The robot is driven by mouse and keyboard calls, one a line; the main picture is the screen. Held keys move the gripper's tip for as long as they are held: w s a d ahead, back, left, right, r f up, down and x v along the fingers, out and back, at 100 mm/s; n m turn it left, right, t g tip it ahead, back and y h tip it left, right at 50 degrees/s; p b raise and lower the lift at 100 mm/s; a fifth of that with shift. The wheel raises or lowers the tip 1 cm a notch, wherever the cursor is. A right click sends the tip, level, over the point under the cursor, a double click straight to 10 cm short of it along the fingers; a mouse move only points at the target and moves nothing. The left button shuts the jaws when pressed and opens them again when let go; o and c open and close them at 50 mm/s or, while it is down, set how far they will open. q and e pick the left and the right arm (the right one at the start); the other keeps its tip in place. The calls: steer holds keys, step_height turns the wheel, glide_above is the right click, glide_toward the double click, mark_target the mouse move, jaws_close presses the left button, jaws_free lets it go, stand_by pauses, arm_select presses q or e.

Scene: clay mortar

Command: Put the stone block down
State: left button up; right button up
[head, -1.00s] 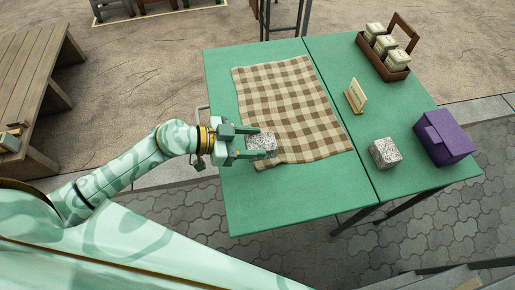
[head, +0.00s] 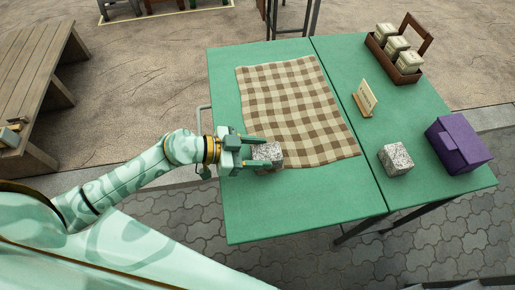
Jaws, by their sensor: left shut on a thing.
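A speckled grey stone block (head: 268,152) is between the fingers of my left gripper (head: 262,153), which is shut on it. The block is at the near left corner of a brown-and-cream checked cloth (head: 300,105) on the green table (head: 290,205). I cannot tell whether the block touches the surface. A second speckled stone block (head: 396,159) stands on the right part of the table, apart from my gripper. My right gripper is not in view.
A purple box (head: 459,145) stands at the table's right edge. A small sign (head: 366,98) and a wooden carrier (head: 378,50) with several pale jars stand behind it. The table's front left is bare. A wooden bench (head: 35,80) is at far left.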

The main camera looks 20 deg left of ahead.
arm_select(q)
steer(key=shift+f, duration=0.15)
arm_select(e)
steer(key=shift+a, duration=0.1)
arm_select(q)
steer(key=o, duration=1.3)
steer(key=shift+f, duration=0.1)
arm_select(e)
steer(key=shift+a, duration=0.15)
arm_select(q)
steer(key=shift+r, duration=0.45)
steer(key=p+v, duration=0.3)
steer(key=v, duration=0.9)
steer(key=shift+r, duration=0.25)
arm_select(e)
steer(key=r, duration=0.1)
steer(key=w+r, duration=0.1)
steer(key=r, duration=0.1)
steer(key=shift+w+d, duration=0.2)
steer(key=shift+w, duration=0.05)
